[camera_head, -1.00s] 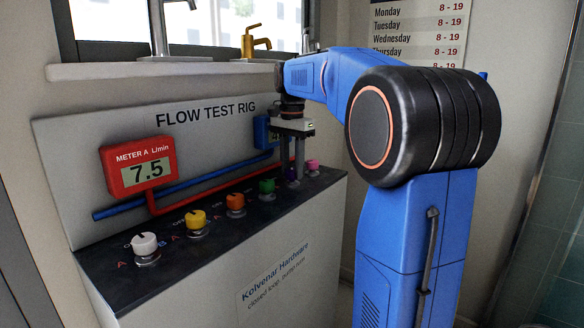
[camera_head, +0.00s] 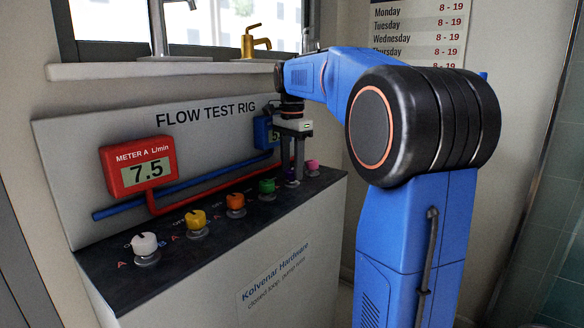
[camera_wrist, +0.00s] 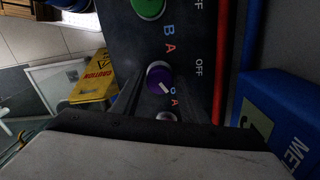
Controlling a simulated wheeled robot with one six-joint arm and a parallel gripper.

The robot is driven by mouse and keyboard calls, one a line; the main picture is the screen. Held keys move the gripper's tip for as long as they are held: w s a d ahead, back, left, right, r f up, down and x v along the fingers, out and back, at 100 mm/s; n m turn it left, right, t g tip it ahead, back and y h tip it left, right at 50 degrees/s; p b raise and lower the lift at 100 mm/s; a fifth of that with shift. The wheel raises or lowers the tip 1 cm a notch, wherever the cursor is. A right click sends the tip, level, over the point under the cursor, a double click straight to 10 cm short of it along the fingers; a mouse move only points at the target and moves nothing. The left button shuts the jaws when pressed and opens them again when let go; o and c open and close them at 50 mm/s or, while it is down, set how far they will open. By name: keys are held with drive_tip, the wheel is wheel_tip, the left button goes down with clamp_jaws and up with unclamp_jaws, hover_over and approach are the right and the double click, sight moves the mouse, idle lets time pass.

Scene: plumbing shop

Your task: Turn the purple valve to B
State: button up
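The purple valve (camera_wrist: 160,79) shows in the wrist view, with a white mark on its knob pointing to the lower right, toward the blue B label (camera_wrist: 173,90). Its red A (camera_wrist: 172,48) and OFF (camera_wrist: 203,70) labels lie above and to the right. In the head view, my gripper (camera_head: 293,165) points down at the purple valve, which is mostly hidden there. A dark finger shows close to the left of the knob in the wrist view. The fingers look apart, with nothing held clear of the panel. Contact with the knob is hard to tell.
White (camera_head: 145,243), yellow (camera_head: 196,220), orange (camera_head: 236,202) and green (camera_head: 267,187) valves line the panel to the left; a pink valve (camera_head: 312,165) is close on the right. Red meter A (camera_head: 138,167) reads 7.5. Blue meter (camera_head: 262,132) is partly hidden behind my gripper.

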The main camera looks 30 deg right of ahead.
sight(292, 171)
drive_tip(key=shift+o, duration=0.5)
wheel_tip(292, 171, up, 17)
drive_tip(key=shift+r, duration=0.2)
idle(0.7)
